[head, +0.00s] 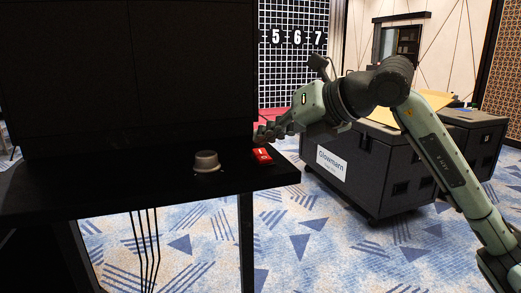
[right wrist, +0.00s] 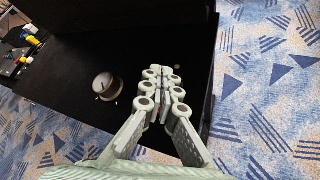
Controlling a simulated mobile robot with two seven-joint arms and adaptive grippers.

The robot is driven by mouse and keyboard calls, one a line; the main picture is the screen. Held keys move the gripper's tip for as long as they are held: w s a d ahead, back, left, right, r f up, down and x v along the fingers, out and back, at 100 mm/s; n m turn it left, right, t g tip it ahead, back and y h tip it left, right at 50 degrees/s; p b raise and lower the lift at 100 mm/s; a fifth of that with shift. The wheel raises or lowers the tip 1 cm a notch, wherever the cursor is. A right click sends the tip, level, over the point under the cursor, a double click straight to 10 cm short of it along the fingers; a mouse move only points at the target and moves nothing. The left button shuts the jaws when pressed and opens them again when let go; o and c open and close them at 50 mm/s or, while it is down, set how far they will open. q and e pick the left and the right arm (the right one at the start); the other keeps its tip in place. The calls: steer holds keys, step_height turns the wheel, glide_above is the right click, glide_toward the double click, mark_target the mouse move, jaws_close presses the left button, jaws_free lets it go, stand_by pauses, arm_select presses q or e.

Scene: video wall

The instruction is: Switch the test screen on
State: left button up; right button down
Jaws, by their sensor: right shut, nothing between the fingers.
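The test screen (head: 130,75) is a large dark panel and shows no picture. On the black shelf below it sits a red rocker switch (head: 262,155) with white marks, near the shelf's right end. I cannot tell which way it is tipped. A round grey knob (head: 206,161) stands left of the switch; it also shows in the right wrist view (right wrist: 106,86). My right gripper (head: 262,134) is shut and empty, just above and behind the switch. In the right wrist view its fingers (right wrist: 163,78) mostly hide the switch; only bits of red show between them. My left gripper is out of view.
A black wheeled case (head: 370,170) with a white label stands on the patterned carpet at the right. Cables hang below the shelf (head: 90,195). Coloured plugs (right wrist: 20,50) show at the left in the right wrist view. A gridded wall with numbers is behind.

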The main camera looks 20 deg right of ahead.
mark_target(270, 158)
steer(key=shift+f, duration=0.1)
steer(key=shift+w+f+b, duration=0.15)
steer(key=shift+f+b, duration=0.15)
steer(key=shift+b, duration=0.1)
steer(key=shift+w+f+b, duration=0.1)
steer(key=shift+f+b, duration=0.25)
steer(key=shift+f, duration=0.05)
stand_by(0.5)
stand_by(0.4)
steer(key=shift+s+r+p, duration=0.25)
steer(key=shift+r+p, duration=0.25)
steer(key=shift+r, duration=0.3)
steer(key=shift+s+r+p, duration=0.25)
steer(key=shift+r+p, duration=0.3)
steer(key=shift+r, duration=0.25)
steer(key=shift+s+r+p, duration=0.3)
steer(key=shift+r+p, duration=0.25)
steer(key=shift+r, duration=0.3)
steer(key=shift+s+r+p, duration=0.25)
steer(key=shift+r+p, duration=0.3)
steer(key=shift+r, duration=0.25)
steer(key=shift+f, duration=0.1)
